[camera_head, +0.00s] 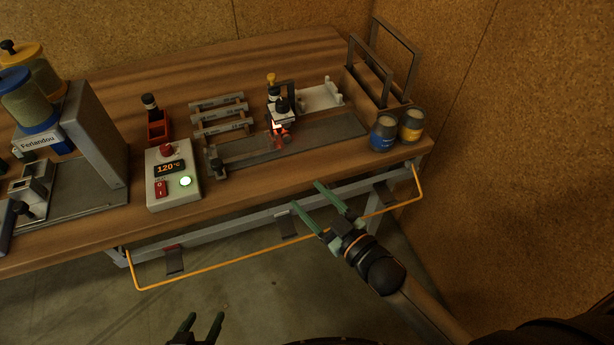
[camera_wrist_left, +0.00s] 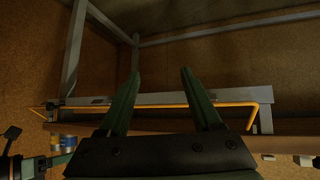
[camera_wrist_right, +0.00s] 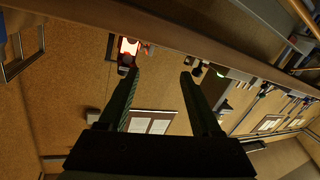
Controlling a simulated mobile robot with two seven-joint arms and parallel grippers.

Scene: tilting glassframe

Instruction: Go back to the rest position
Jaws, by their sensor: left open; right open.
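My left gripper (camera_head: 205,316) shows only its fingertips at the bottom edge of the head view, low over the floor and apart from the workbench. Its fingers are apart and empty in the left wrist view (camera_wrist_left: 160,72). My right gripper (camera_head: 306,194) is in front of the bench's front edge, near the orange rail (camera_head: 280,254). Its two green fingers are apart with nothing between them, as the right wrist view (camera_wrist_right: 160,73) also shows. The wooden workbench (camera_head: 270,60) stands against the back wall. Most of my left arm is out of view.
On the bench are a control box (camera_head: 173,177) reading 120°C, a red-glowing device (camera_head: 280,115), a blue can (camera_head: 383,134), a yellow can (camera_head: 411,125) and a dispenser (camera_head: 97,135). The orange rail runs along the bench front. The floor (camera_head: 270,290) before it looks clear.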

